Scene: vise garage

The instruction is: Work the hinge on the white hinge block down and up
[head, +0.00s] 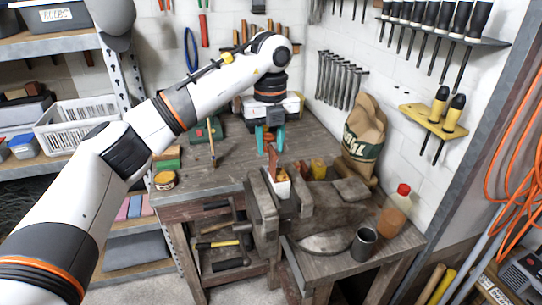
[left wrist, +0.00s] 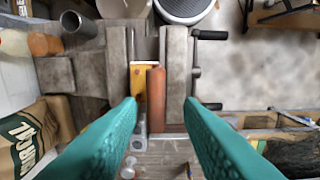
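The white hinge block (head: 282,188) sits clamped between the jaws of the grey vise (head: 262,205) on the workbench. A reddish-brown hinge leaf (head: 273,160) stands up from it. In the left wrist view the leaf (left wrist: 156,95) is a long brown strip beside a yellow piece (left wrist: 138,80); little of the white block can be made out there. My left gripper (head: 267,140) has teal fingers pointing down, just above and behind the leaf. In the left wrist view its fingers (left wrist: 161,101) are apart, one on each side of the leaf's end, with nothing held. My right gripper is not in view.
A paper bag (head: 364,138), a red-capped bottle (head: 396,210) and a dark cup (head: 363,243) stand right of the vise. Yellow pieces (head: 318,168) lie behind it. The bench top left of the vise (head: 225,175) is mostly clear. Tools hang on the wall.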

